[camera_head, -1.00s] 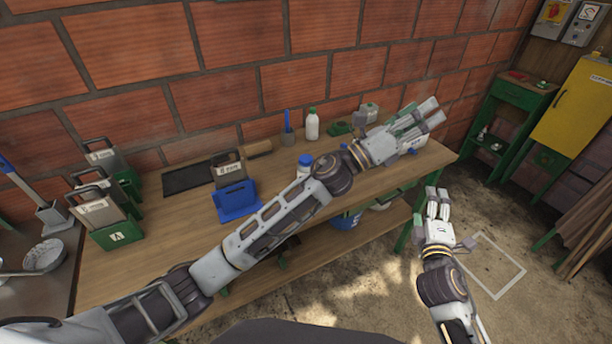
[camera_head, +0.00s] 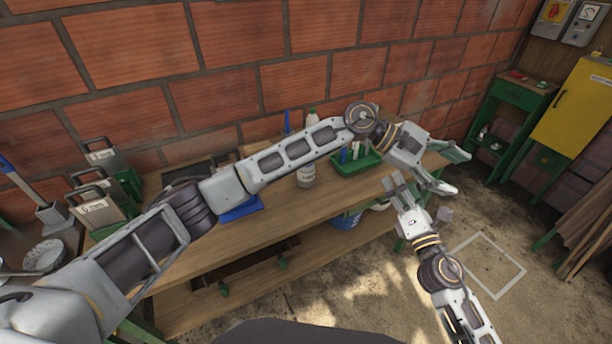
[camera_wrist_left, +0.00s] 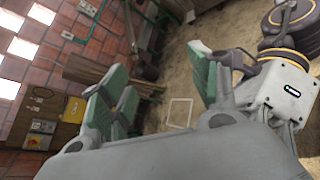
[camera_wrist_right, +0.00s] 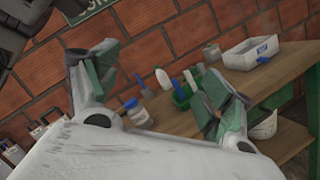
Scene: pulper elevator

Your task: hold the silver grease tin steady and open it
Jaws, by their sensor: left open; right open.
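I cannot pick out a silver grease tin for certain. A small greyish container (camera_wrist_right: 212,52) stands at the back of the bench in the right wrist view, but its material is unclear. My left gripper (camera_head: 455,168) is open and empty past the bench's right end. Its spread, green-padded fingers show in the left wrist view (camera_wrist_left: 150,80). My right gripper (camera_head: 397,183) is open and empty just left of and below it, close to it. Its fingers also frame the bench in the right wrist view (camera_wrist_right: 158,68). My left arm hides part of the bench top.
A jar (camera_head: 306,174) and a green tray (camera_head: 352,167) with small items stand on the wooden bench (camera_head: 270,232). A white basin (camera_wrist_right: 240,60) is at its right end. A blue bucket (camera_head: 345,221) is below. Open floor (camera_head: 380,300) lies in front.

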